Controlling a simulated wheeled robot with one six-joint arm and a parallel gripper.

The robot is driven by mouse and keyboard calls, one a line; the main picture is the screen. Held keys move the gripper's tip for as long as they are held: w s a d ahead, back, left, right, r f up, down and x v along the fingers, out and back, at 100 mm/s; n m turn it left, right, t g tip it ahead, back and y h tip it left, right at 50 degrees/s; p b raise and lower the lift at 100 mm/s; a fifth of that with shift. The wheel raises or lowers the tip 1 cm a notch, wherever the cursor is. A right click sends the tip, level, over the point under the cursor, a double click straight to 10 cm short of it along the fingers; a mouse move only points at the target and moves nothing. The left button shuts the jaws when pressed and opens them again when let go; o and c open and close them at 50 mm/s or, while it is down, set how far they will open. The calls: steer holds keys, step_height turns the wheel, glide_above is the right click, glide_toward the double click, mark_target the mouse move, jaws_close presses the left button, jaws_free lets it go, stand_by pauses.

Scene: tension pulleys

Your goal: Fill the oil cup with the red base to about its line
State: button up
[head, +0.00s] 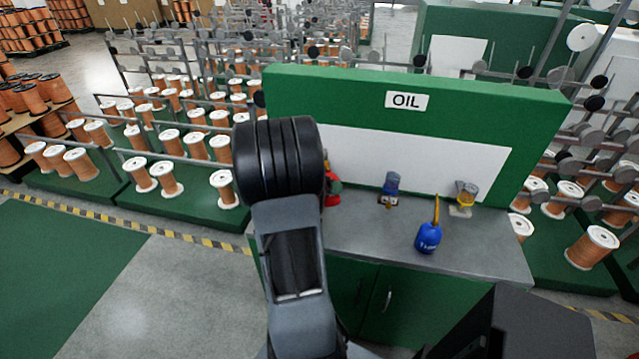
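The oil cup with the red base (333,196) stands on the grey bench top, just right of my arm. My arm hides its left part, so its line and oil level cannot be made out. A cup with a blue upper part (391,183) stands in the middle of the bench. A cup with a yellow part (466,193) stands to its right. A blue oil can (428,238) with a thin yellow spout stands upright nearer the front edge. My arm rises at the left of the bench; my gripper does not show.
The grey bench top (370,237) has free room between the red-based cup and the oil can. A green back panel (335,98) with an OIL label stands behind. Racks of copper wire spools (80,162) surround the bench. A dark block fills the lower right.

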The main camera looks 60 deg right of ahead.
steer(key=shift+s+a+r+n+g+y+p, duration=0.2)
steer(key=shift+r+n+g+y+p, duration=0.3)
steer(key=shift+p, duration=1.65)
steer(key=p, duration=0.2)
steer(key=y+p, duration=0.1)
steer(key=p, duration=0.1)
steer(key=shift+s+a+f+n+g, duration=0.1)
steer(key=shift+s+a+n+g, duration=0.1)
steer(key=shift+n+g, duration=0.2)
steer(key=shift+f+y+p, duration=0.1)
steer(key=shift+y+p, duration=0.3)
steer(key=shift+p, duration=0.15)
